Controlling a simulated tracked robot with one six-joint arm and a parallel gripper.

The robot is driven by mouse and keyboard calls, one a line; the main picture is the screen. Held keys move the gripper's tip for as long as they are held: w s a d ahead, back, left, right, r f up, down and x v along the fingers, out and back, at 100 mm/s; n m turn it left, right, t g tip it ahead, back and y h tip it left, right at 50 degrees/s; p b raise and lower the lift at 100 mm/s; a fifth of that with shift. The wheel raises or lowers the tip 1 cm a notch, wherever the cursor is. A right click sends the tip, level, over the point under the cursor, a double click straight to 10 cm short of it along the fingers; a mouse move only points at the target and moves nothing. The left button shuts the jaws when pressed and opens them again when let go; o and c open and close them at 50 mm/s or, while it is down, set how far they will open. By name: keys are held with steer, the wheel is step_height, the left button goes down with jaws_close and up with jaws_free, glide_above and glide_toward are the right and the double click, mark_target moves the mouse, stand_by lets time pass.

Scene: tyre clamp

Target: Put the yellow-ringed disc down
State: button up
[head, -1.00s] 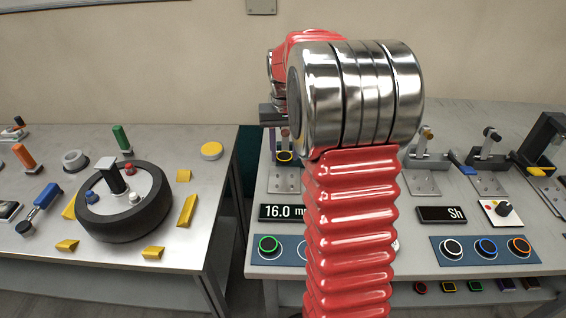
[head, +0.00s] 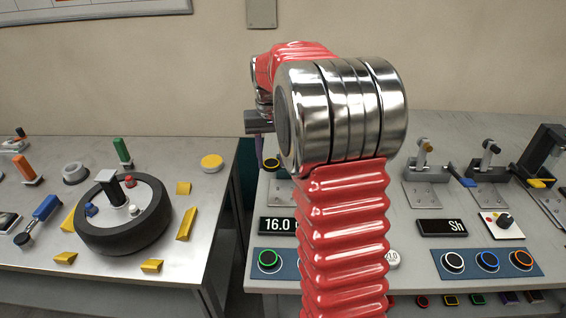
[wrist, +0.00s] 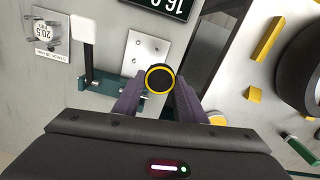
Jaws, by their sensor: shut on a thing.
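The yellow-ringed disc (wrist: 159,79) is black with a yellow rim and sits between the fingertips of my gripper (wrist: 158,95) in the wrist view. The two purple-grey fingers are shut on its sides. In the head view the disc (head: 271,165) shows just left of my arm's metal joint, above the left end of the right-hand bench. My gripper (head: 259,145) is partly hidden there by my own arm. The disc appears held above the bench, near a metal plate (wrist: 146,48) with holes; the exact height cannot be told.
A toggle clamp with a white handle (wrist: 83,30) stands close to the disc. A blue rack (head: 487,263) holds ringed discs at the right. A gap separates the benches. A tyre (head: 122,225) with yellow blocks around it lies on the left bench (head: 190,255).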

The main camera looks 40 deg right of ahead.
steer(key=w+a+r, duration=0.1)
steer(key=w+a, duration=0.2)
steer(key=a, duration=0.4)
steer(key=w+a+r+n, duration=0.1)
steer(key=w+a+r, duration=0.1)
steer(key=w+a, duration=0.2)
steer(key=w+a+r+n, duration=0.1)
steer(key=w+a, duration=0.3)
steer(key=a, duration=0.7)
steer(key=shift+r, duration=0.4)
